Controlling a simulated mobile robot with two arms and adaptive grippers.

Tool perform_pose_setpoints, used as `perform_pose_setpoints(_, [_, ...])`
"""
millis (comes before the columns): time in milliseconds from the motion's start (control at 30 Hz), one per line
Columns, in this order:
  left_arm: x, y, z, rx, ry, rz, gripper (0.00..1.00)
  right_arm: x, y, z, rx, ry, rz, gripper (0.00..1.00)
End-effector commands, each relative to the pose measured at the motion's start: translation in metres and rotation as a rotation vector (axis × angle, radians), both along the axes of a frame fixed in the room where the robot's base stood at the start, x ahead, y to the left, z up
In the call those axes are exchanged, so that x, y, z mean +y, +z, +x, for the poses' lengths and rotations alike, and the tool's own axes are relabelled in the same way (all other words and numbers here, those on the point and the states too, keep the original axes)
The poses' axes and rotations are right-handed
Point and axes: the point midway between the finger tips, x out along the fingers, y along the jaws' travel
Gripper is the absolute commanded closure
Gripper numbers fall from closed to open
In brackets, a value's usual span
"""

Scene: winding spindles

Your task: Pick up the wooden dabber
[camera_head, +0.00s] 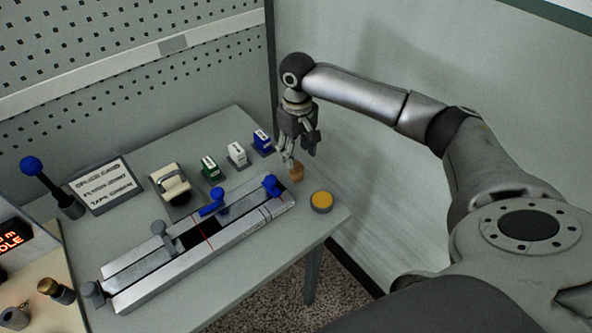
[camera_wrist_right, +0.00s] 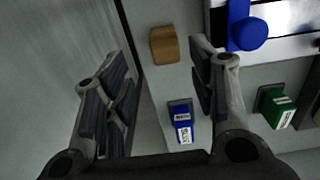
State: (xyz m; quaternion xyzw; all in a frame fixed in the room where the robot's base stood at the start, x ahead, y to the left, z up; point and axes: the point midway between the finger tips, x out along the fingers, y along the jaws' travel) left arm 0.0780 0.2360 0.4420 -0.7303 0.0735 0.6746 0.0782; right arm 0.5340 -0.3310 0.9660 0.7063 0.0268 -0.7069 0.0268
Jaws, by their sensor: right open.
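The wooden dabber (camera_head: 296,172) is a small brown piece on the grey table near the back right corner, just right of the metal splicing block's right end. In the right wrist view the dabber (camera_wrist_right: 164,45) shows between and ahead of the fingers. My right gripper (camera_head: 299,154) points down above the dabber, open and empty. In the wrist view its fingers (camera_wrist_right: 157,65) are spread wide, with the right finger nearer the dabber. No contact shows. My left gripper is not in view.
The metal block (camera_head: 148,292) with blue knobs lies close by on the left. Blue (camera_head: 262,142), white (camera_head: 237,154) and green (camera_head: 210,167) boxes stand behind it. A yellow-topped round pot (camera_head: 321,201) is near the table edge. A wall rises behind.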

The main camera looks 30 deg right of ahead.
Motion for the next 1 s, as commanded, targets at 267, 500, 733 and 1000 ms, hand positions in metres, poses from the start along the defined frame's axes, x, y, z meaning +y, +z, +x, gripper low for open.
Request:
perform_pose_setpoints(267, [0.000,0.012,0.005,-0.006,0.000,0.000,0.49,0.005,-0.026,-0.006,0.003,0.003,-0.001,0.48])
perform_pose_setpoints(500, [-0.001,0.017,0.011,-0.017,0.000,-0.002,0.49,0.007,-0.056,-0.007,-0.001,0.002,0.000,0.48])
perform_pose_setpoints(733, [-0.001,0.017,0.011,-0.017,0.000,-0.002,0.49,0.006,-0.058,-0.006,-0.002,0.003,0.000,0.48])
perform_pose_setpoints(1000, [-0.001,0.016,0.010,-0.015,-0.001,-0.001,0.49,0.006,-0.058,-0.006,-0.002,0.003,0.000,0.80])
